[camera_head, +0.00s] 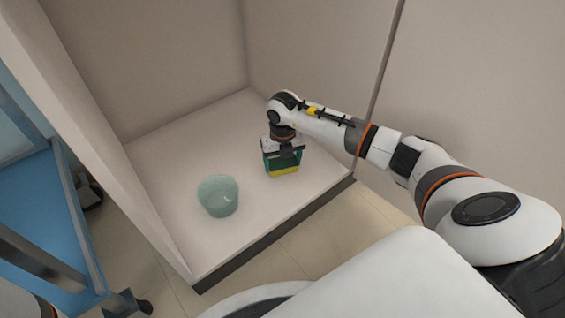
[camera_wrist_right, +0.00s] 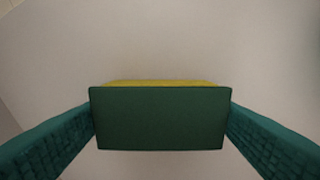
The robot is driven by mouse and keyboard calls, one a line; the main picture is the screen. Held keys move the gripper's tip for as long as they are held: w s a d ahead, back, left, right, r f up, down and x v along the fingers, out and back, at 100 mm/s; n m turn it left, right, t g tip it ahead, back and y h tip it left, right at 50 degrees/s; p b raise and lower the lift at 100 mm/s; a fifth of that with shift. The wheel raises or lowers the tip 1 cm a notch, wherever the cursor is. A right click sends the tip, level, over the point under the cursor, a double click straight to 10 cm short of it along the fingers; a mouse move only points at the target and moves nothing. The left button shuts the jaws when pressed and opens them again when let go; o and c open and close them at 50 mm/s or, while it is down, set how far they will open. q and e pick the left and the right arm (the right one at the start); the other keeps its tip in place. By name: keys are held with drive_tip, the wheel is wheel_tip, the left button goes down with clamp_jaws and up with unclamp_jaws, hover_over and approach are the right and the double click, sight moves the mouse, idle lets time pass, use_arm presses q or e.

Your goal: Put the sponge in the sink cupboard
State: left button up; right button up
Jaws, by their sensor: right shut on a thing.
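The sponge is green with a yellow layer. It shows in the head view (camera_head: 283,170) and fills the middle of the right wrist view (camera_wrist_right: 160,118). My right gripper (camera_head: 282,157) is shut on the sponge, with one teal finger on each side of it in the wrist view. The gripper points down inside the open cupboard (camera_head: 165,150), over the right part of its pale floor. I cannot tell whether the sponge touches the floor. My left gripper is not in view.
A translucent green-blue bucket (camera_head: 218,196) stands on the cupboard floor, left of the sponge. The floor around both is clear. The cupboard has a left side wall, a dark front plinth (camera_head: 275,235) and a right divider. A blue cart (camera_head: 40,225) stands at the left.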

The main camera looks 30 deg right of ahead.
sight(283, 162)
drive_tip(key=o, duration=1)
drive_tip(key=shift+f, duration=0.1)
drive_tip(key=shift+c, duration=0.2)
wheel_tip(283, 162, up, 12)
drive_tip(key=p, duration=0.9)
drive_tip(key=shift+r, duration=0.2)
